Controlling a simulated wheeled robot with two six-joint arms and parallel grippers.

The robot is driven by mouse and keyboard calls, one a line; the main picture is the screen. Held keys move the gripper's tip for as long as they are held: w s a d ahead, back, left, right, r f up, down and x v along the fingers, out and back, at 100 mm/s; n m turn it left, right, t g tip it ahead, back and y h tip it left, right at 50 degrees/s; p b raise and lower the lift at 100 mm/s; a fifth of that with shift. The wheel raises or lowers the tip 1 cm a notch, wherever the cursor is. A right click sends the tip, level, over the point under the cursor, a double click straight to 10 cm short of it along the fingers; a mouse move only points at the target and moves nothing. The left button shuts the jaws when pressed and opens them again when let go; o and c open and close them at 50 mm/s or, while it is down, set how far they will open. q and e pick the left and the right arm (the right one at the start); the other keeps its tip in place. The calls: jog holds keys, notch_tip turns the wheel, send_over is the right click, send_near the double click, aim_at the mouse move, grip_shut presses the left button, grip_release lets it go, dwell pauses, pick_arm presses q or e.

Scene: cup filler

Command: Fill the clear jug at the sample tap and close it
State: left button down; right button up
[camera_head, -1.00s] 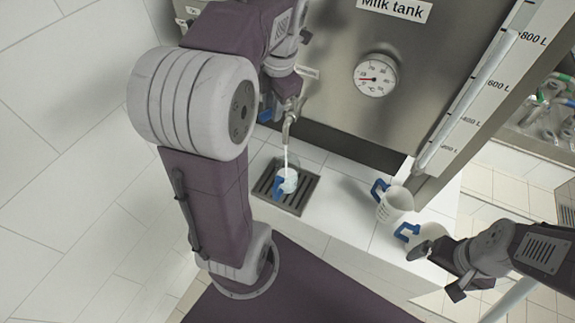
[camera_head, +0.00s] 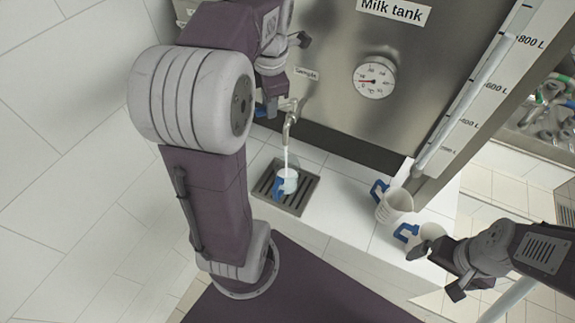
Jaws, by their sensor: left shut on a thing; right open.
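The clear jug (camera_head: 289,181) with a blue handle stands upright on the drain grate under the sample tap (camera_head: 288,121). A white stream runs from the tap into it, and whitish liquid shows inside; its level is too small to tell. My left gripper (camera_head: 268,109) is beside the tap, to its left, shut on what looks like the tap's lever; my own arm partly hides the grip. My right gripper (camera_head: 437,254) is open at the lower right, close to a pale jug with a blue handle (camera_head: 431,233); I cannot tell whether they touch.
Another pale jug (camera_head: 396,208) with a blue handle stands on the white counter (camera_head: 345,214) right of the drain grate (camera_head: 298,204). The steel milk tank (camera_head: 330,75) with a dial (camera_head: 375,77) stands behind. The counter between grate and jugs is clear.

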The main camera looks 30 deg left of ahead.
pick_arm(q)
jog(key=shift+a+r, duration=0.1)
jog(key=shift+a, duration=0.05)
jog(key=shift+w+a+r+m+p, duration=0.1)
jog(key=shift+w+a+m+p, duration=0.15)
jog(key=shift+m, duration=0.25)
jog(key=shift+w+a+r+m+p, duration=0.1)
jog(key=shift+a+m+p, duration=0.15)
jog(key=shift+m, duration=0.25)
jog(key=m, duration=0.1)
jog(key=w+a+m+p, duration=0.1)
jog(key=m, duration=0.1)
jog(key=shift+w+f+t+h, duration=0.2)
jog(key=shift+t+h, duration=0.1)
jog(key=shift+t, duration=0.1)
dwell(6.1)
